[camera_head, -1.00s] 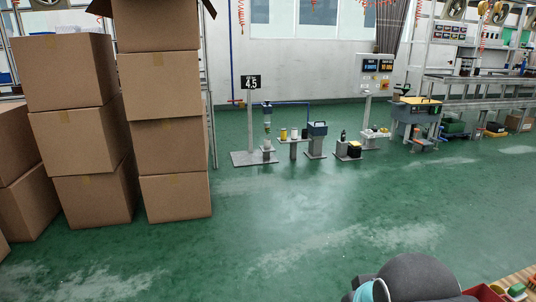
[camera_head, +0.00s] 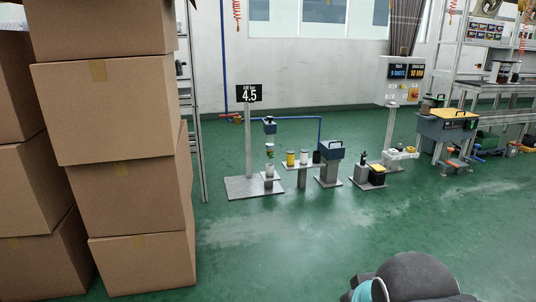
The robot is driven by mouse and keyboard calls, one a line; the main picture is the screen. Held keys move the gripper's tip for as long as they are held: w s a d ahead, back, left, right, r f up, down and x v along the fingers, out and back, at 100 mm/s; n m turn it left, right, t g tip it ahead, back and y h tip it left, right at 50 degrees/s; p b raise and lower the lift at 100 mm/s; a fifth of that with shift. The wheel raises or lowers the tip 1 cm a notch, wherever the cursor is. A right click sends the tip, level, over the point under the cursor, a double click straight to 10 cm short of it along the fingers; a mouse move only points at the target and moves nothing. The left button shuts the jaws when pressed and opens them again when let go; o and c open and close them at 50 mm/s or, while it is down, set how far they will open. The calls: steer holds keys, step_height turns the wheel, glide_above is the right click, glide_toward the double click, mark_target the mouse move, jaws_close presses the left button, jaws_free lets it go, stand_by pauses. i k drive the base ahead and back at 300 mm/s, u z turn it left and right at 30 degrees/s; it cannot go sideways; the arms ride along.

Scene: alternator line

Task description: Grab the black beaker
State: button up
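A small dark cylinder (camera_head: 317,157), possibly the black beaker, stands near a yellow container (camera_head: 291,159) and a white container (camera_head: 304,157) by a grey pedestal top (camera_head: 300,167). It is too small to tell its shape or exactly what it rests on. Other dark upright items are a small bottle-like thing (camera_head: 364,156) on a low stand and a dark cup-like thing (camera_head: 427,103) on the bench at right. My gripper is not in view; only a dark rounded part of my arm shows at the bottom right.
Tall stacks of cardboard boxes (camera_head: 105,115) fill the left side. A sign post (camera_head: 248,130) marked 4.5 stands left of the pedestals. A blue-topped box (camera_head: 330,150) stands right of the containers. The green floor (camera_head: 300,235) in front is clear.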

mark_target(316, 156)
steer(key=i, duration=3.85)
steer(key=z, duration=1.85)
